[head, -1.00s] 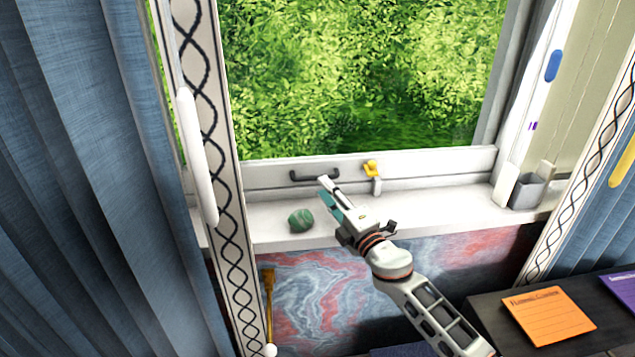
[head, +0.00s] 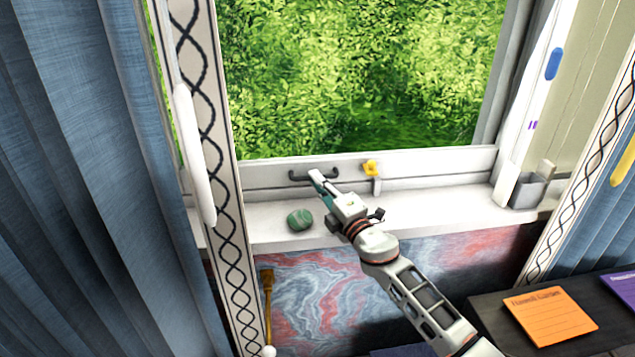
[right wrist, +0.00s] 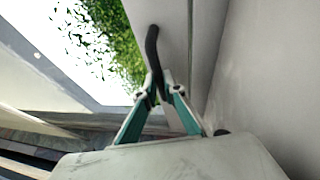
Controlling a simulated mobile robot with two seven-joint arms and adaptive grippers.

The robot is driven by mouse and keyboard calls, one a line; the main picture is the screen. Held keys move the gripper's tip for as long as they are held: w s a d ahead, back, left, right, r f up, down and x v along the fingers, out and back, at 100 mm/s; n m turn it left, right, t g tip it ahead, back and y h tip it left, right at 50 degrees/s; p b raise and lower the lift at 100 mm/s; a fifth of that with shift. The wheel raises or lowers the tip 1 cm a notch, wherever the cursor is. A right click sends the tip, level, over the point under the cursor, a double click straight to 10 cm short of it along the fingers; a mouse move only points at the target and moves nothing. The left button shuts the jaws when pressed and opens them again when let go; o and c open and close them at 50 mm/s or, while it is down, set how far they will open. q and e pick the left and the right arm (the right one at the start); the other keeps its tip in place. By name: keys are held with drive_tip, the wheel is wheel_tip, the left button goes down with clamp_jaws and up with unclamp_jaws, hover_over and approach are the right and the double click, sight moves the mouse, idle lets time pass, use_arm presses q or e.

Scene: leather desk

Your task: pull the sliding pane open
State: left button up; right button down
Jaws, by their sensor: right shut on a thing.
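The sliding pane (head: 350,90) is a window with green leaves behind it and a pale bottom rail. A dark bar handle (head: 298,177) is fixed on that rail, left of a yellow latch (head: 371,168). My right gripper (head: 316,176) reaches up to the handle from the lower right. In the right wrist view my right gripper (right wrist: 158,92) has its fingertips closed around the dark handle (right wrist: 152,50). My left gripper is in no view.
A green stone (head: 300,219) lies on the white sill (head: 270,235), just left of my right gripper. Patterned curtain edges flank the window. An orange notepad (head: 550,316) lies on a dark surface at lower right.

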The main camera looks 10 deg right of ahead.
drive_tip(key=b, duration=0.1)
hover_over(377, 201)
drive_tip(key=shift+s, duration=0.15)
idle(0.4)
drive_tip(key=c, duration=2.1)
unclamp_jaws()
drive_tip(key=shift+c, duration=0.2)
drive_tip(key=shift+d, duration=0.1)
